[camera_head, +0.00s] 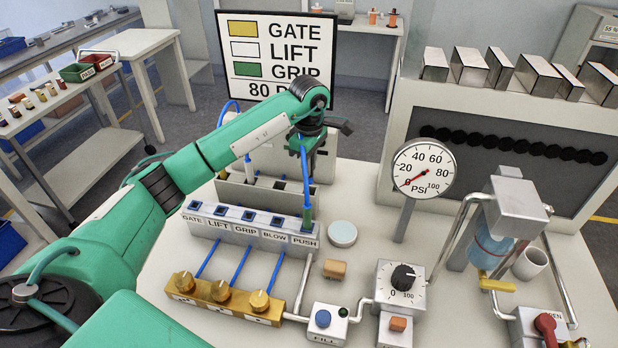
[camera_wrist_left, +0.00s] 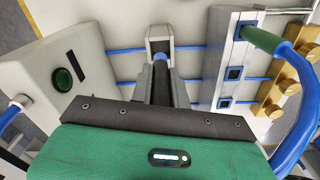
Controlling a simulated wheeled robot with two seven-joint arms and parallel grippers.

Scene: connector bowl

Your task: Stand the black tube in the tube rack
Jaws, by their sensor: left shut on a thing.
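My left gripper (camera_head: 304,152) points down above the bench, behind the labelled socket block and beside a grey open-topped holder (camera_head: 236,192), which looks like the tube rack. My right gripper is not in view.
The socket block (camera_head: 250,229) stands close in front, with a green connector (camera_head: 307,217) and its blue hose at the PUSH end. The gauge (camera_head: 423,170) is to the right. A round white disc (camera_head: 342,234) lies on the bench.

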